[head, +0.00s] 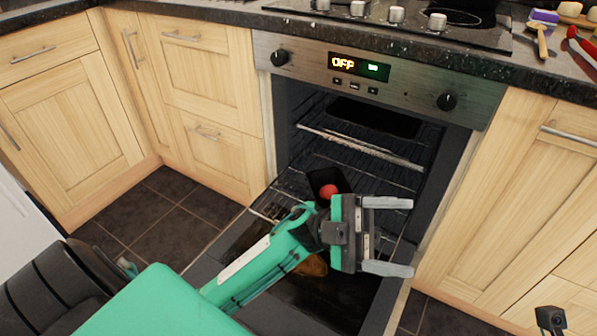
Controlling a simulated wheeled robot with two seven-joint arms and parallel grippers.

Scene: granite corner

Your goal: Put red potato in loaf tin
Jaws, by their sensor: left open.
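The red potato (328,191) shows as a small round red thing at the dark loaf tin (318,177), and it appears to lie inside the tin. The tin is on a wire rack in the open oven, and its near part is hidden behind my left gripper. My left gripper (388,236) is open and empty, its two grey fingers pointing right. It is over the lowered oven door, nearer to me than the tin.
The oven door (335,300) is folded down, with a brownish item (313,266) partly hidden under my left arm. An upper rack (360,147) spans the oven. Wooden cupboards flank it. The worktop (480,58) above holds a hob and, at right, several utensils and foods.

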